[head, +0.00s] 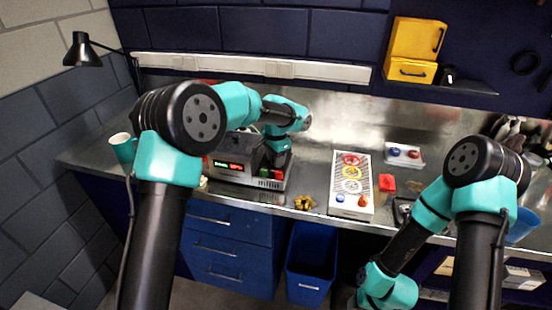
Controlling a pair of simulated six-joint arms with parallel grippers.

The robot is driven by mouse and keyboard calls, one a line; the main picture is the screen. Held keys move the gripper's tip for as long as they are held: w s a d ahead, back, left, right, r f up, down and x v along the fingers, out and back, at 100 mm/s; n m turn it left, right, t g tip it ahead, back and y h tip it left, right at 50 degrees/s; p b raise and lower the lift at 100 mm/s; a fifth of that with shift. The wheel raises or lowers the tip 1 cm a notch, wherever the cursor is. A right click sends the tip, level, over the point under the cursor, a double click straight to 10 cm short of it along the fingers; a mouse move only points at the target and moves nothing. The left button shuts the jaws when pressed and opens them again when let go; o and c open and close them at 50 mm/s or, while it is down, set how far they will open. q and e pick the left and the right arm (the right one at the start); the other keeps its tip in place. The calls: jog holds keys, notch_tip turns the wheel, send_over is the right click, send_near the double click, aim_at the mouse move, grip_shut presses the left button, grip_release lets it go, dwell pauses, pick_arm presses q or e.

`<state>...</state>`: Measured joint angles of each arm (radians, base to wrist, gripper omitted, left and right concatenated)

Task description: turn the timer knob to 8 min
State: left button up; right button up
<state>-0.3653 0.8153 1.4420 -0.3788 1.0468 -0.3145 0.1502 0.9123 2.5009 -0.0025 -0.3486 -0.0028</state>
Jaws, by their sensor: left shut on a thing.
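The timer unit (245,180) is a grey box with a dark top on the bench, left of centre. Its front has a green and a red lit display, too small to read surely, with small green and red buttons at the right. My left gripper (280,158) points down at the unit's right part, just above the buttons. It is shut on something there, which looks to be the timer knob. The knob itself is hidden by the gripper, so its setting cannot be seen. My right arm hangs low at the right, its gripper out of sight.
A white panel (338,204) with coloured rings, a red block (387,183) and a small tray with blue and red knobs (404,154) lie to the right. A brass-coloured piece (304,202) lies near the front edge. A teal mug (123,147) stands at left.

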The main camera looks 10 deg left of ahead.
pick_arm(q)
jog(key=shift+r+m, duration=0.1)
jog(key=shift+m, duration=0.2)
jog(key=o, duration=0.6)
jog(key=shift+o, duration=0.2)
notch_tip(320, 180, up, 17)
jog(key=shift+r, duration=0.2)
dwell(0.3)
jog(key=shift+a, duration=0.1)
